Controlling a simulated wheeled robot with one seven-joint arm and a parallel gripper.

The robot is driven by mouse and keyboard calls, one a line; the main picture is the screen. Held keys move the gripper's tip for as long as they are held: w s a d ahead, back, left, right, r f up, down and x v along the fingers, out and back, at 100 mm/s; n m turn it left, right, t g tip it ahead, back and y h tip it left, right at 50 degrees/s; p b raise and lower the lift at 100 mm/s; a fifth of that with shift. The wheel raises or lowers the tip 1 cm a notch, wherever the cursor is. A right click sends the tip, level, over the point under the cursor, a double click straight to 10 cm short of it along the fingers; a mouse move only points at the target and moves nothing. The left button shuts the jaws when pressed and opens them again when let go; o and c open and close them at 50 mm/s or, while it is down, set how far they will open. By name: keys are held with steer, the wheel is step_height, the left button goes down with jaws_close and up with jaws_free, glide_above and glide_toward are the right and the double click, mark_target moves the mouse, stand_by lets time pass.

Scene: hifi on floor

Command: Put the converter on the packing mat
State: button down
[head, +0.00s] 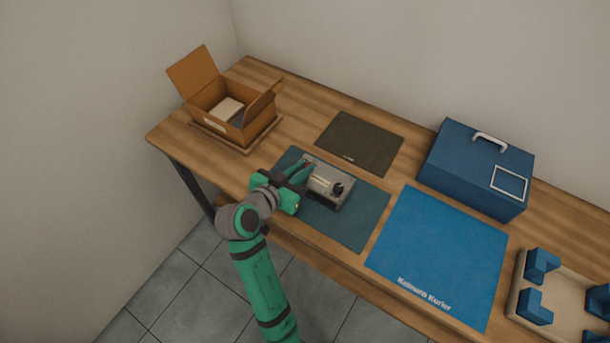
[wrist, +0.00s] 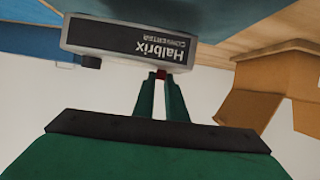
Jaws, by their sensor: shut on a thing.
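The converter (head: 338,172), a grey box-shaped device with a pale cylinder and a dark knob on top, is over the dark teal mat (head: 358,222). In the wrist view its dark label (wrist: 140,43) reads "Halbrix Converter" upside down. My gripper (head: 302,172) is shut on the converter at its left side; the fingertips (wrist: 161,76) meet it near a small red part. I cannot tell whether the converter rests on the teal mat or is just above it. A bright blue mat (head: 437,245) with white courier lettering lies bare to the right; no mat is labelled as the packing mat.
An open cardboard box (head: 248,128) with a pale item inside stands on a tray at the far left. A dark olive mat (head: 360,143) lies bare behind the converter. A blue case (head: 462,163) stands behind the blue mat. A beige tray (head: 555,330) with blue blocks is at right.

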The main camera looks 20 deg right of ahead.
steer(key=shift+w+d+f, duration=0.2)
steer(key=shift+d+f, duration=0.05)
steer(key=shift+f, duration=0.15)
steer(key=f, duration=0.3)
steer(key=shift+d, duration=0.2)
steer(key=shift+d+f, duration=0.1)
steer(key=shift+f, duration=0.05)
steer(key=c, duration=1.8)
jaws_free()
steer(key=shift+f, duration=0.15)
steer(key=v, duration=1.2)
